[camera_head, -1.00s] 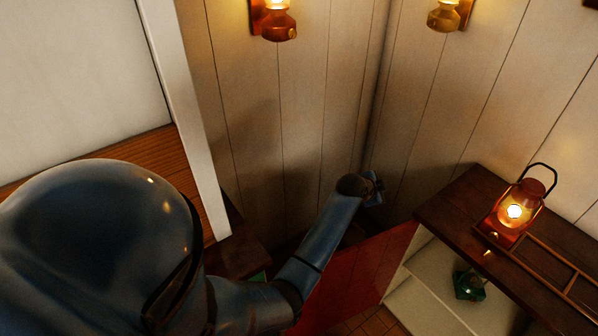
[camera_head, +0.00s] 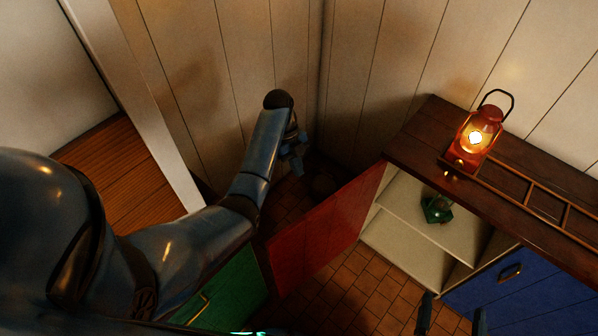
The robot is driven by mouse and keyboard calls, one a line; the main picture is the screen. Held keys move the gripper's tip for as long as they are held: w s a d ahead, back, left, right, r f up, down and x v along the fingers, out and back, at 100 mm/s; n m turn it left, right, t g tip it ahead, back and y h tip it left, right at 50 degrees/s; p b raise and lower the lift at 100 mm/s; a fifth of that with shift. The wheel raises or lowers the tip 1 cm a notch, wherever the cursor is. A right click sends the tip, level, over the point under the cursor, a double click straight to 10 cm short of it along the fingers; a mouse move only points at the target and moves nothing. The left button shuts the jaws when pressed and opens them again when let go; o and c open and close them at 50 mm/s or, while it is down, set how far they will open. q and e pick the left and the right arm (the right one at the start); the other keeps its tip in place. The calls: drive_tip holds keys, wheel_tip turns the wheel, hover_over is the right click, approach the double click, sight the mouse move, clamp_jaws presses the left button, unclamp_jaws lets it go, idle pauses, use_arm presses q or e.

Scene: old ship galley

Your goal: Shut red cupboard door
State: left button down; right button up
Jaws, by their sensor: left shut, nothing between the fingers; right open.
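The red cupboard door (camera_head: 325,222) stands open. It sticks out from the left end of the dark-topped cabinet (camera_head: 412,150), with its free edge toward the lower left. The pale shelved inside (camera_head: 425,215) of the cupboard is exposed. My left gripper (camera_head: 293,158) is shut and empty, beyond the door on its wall side. It looks apart from the door. My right gripper (camera_head: 452,318) is open at the bottom edge, in front of the cabinet; only its fingers show.
A lit red lantern (camera_head: 474,139) stands on the cabinet top beside a wooden rail (camera_head: 545,207). A green glass object (camera_head: 437,209) sits on the shelf. A blue front (camera_head: 520,285) is at right, a green front (camera_head: 225,293) at lower left. Tiled floor (camera_head: 350,290) is free below the red door.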

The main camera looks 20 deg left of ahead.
use_arm(q)
drive_tip(key=s+d+f+p, duration=0.2)
drive_tip(key=s+d+f, duration=0.1)
drive_tip(key=d+f, duration=0.3)
drive_tip(key=shift+s+f, duration=0.3)
drive_tip(key=shift+f, duration=0.6)
use_arm(e)
drive_tip(key=shift+r, duration=0.85)
